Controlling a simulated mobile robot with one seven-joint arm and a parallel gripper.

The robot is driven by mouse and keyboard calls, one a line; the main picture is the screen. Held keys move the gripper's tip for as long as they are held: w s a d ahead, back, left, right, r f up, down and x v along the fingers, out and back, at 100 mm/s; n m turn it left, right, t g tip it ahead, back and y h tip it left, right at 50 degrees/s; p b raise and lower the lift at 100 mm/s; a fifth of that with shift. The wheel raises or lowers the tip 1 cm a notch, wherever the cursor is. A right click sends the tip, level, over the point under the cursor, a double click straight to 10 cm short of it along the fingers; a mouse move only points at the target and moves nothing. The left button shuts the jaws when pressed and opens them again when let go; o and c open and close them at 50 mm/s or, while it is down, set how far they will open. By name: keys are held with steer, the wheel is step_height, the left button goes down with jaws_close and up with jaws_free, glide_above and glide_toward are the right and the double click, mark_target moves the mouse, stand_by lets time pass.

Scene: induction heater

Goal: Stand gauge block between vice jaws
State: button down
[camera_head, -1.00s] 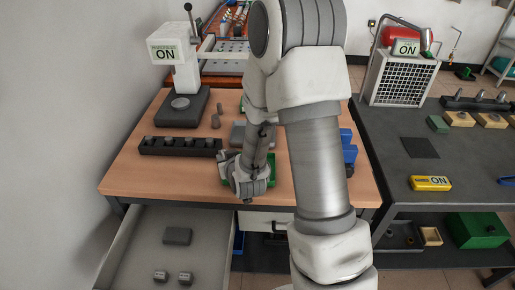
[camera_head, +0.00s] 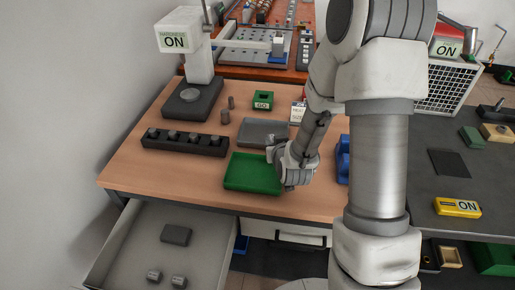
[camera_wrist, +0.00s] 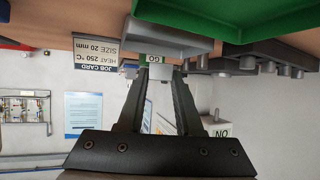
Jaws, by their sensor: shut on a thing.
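My gripper (camera_wrist: 160,74) is shut on a small light-grey block (camera_wrist: 160,71), probably the gauge block, held at the fingertips in the wrist view. In the head view my gripper (camera_head: 279,152) hangs at the right edge of the green tray (camera_head: 250,186); the held block is too small to make out there. A grey shallow tray (camera_head: 263,133) lies just behind it. A green box marked GO (camera_head: 263,100) stands farther back and shows behind the fingertips in the wrist view (camera_wrist: 152,58). I cannot clearly identify the vice or its jaws.
A dark rack (camera_head: 184,143) with several pegs and a hardness tester (camera_head: 200,65) stand at the left. A job card (camera_wrist: 95,52) stands behind the tray. Blue bins (camera_head: 343,160) are to the right. An open drawer (camera_head: 205,262) lies below, with loose parts.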

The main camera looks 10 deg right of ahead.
steer(key=s+d+r+b, duration=0.1)
steer(key=s+d, duration=0.2)
steer(key=d, duration=0.3)
steer(key=s+d+r+y+b, duration=0.1)
steer(key=s+d, duration=0.1)
steer(key=d, duration=0.4)
steer(key=s+d+r+b, duration=0.1)
steer(key=s+d, duration=0.2)
steer(key=d, duration=0.2)
steer(key=shift+n, duration=0.5)
steer(key=w+a+f, duration=0.2)
steer(key=w, duration=0.1)
steer(key=w+a+f+b, duration=0.1)
steer(key=w+a+f, duration=0.1)
steer(key=w, duration=0.1)
steer(key=w+a+f+b, duration=0.1)
steer(key=w+a+f, duration=0.1)
steer(key=w, duration=0.1)
steer(key=shift+w+f, duration=0.1)
steer(key=shift+f, duration=0.05)
steer(key=shift+f+b, duration=0.55)
steer(key=shift+f, duration=1.4)
steer(key=shift+f, duration=0.25)
steer(key=c, duration=0.6)
jaws_free()
steer(key=shift+r, duration=0.1)
